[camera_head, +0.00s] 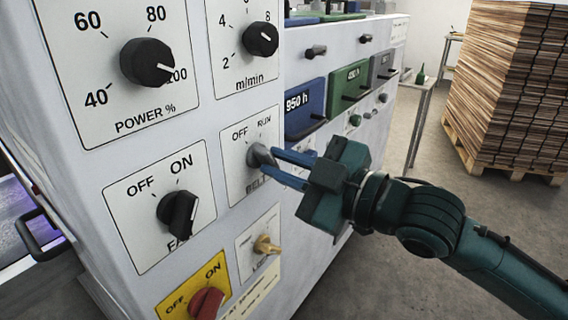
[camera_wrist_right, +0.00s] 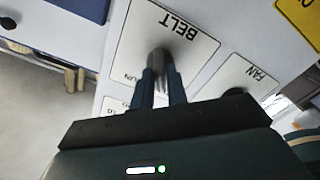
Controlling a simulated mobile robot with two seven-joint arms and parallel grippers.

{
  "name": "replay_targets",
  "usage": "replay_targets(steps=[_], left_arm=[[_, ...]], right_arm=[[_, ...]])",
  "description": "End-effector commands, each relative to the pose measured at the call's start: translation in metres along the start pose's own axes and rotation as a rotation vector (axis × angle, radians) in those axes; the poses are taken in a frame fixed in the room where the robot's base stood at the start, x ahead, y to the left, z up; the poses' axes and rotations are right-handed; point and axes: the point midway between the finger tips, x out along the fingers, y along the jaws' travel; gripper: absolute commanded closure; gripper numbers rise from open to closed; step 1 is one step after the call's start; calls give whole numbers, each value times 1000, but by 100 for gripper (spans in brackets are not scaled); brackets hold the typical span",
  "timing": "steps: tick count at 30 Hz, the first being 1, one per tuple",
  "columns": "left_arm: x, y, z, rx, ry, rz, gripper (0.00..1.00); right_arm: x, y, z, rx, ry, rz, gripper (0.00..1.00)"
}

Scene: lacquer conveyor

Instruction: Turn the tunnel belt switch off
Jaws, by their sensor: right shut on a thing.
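The belt switch (camera_head: 261,157) is a grey rotary knob on a white plate marked OFF, RUN and BELT, on the front of the machine panel. My right gripper (camera_head: 277,164) is shut on this knob, its blue fingers reaching in from the right. The fingers partly cover the BELT label in the head view. In the right wrist view the knob (camera_wrist_right: 160,58) shows dark and blurred between the fingertips, below the upside-down BELT label. The knob's exact pointing direction is hard to tell behind the fingers. My left gripper is not in view.
The black FAN knob (camera_head: 179,214) is at lower left of the belt switch, with a brass key switch (camera_head: 266,245) below it and a red knob (camera_head: 206,302) on yellow. The POWER knob (camera_head: 147,63) and m/min knob (camera_head: 260,39) sit above. Stacked boards (camera_head: 515,85) stand behind.

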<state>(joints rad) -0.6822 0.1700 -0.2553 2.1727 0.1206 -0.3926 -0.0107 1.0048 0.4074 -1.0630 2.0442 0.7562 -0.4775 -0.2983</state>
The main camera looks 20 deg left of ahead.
Motion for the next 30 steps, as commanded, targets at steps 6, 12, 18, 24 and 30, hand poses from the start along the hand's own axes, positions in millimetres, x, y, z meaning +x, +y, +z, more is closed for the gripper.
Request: replay_targets(steps=[6,12,18,24,30], left_arm=[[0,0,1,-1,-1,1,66],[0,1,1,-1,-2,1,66],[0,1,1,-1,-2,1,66],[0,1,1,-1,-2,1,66],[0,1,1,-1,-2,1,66]], right_arm=[[0,0,0,0,1,0,100],[0,0,0,0,1,0,100],[0,0,0,1,1,0,100],[0,0,0,1,1,0,100],[0,0,0,1,1,0,75]])
